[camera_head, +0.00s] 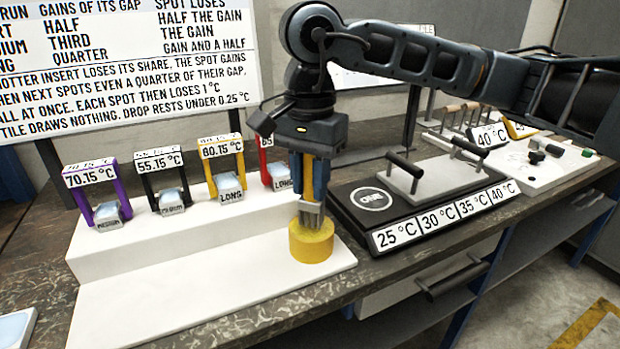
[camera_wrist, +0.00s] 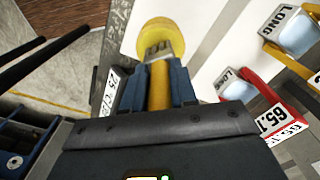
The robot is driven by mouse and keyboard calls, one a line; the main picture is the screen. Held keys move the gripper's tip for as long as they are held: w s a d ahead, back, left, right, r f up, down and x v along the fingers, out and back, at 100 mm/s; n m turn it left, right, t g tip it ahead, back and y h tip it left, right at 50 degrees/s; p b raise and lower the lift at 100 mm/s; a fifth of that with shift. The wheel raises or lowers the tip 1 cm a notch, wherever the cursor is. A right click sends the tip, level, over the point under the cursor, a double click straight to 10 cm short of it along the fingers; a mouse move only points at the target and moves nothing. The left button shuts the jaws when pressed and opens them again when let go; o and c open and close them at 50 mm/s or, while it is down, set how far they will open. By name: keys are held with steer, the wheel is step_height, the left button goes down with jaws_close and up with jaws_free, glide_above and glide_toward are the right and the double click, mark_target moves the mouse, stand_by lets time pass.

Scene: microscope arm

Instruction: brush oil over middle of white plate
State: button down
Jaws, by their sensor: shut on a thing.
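My gripper (camera_head: 309,182) is shut on the yellow handle of a brush (camera_head: 311,213), which points down with its grey head lowest. The brush also shows between the blue fingers in the wrist view (camera_wrist: 159,84). The brush head is at the top of a round yellow pot (camera_head: 311,243), seen in the wrist view too (camera_wrist: 160,33); I cannot tell whether the bristles touch what is in it. A pale plate with two black handles (camera_head: 437,177) lies on a black block marked ONE, right of my gripper. A white board (camera_head: 540,172) lies farther right.
A white stepped stand (camera_head: 150,248) holds several coloured frames with temperature labels, left of and behind the pot. A sign (camera_head: 130,60) stands behind. Labels (camera_head: 442,218) line the block's front edge. The stand's lower step is clear at front left.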

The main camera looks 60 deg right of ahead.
steer(key=shift+f+b, duration=0.5)
steer(key=shift+b, duration=0.1)
stand_by(0.7)
steer(key=shift+f+b, duration=0.1)
steer(key=shift+b, duration=0.6)
stand_by(2.5)
steer(key=shift+r+p, duration=1.05)
steer(key=shift+r, duration=2.55)
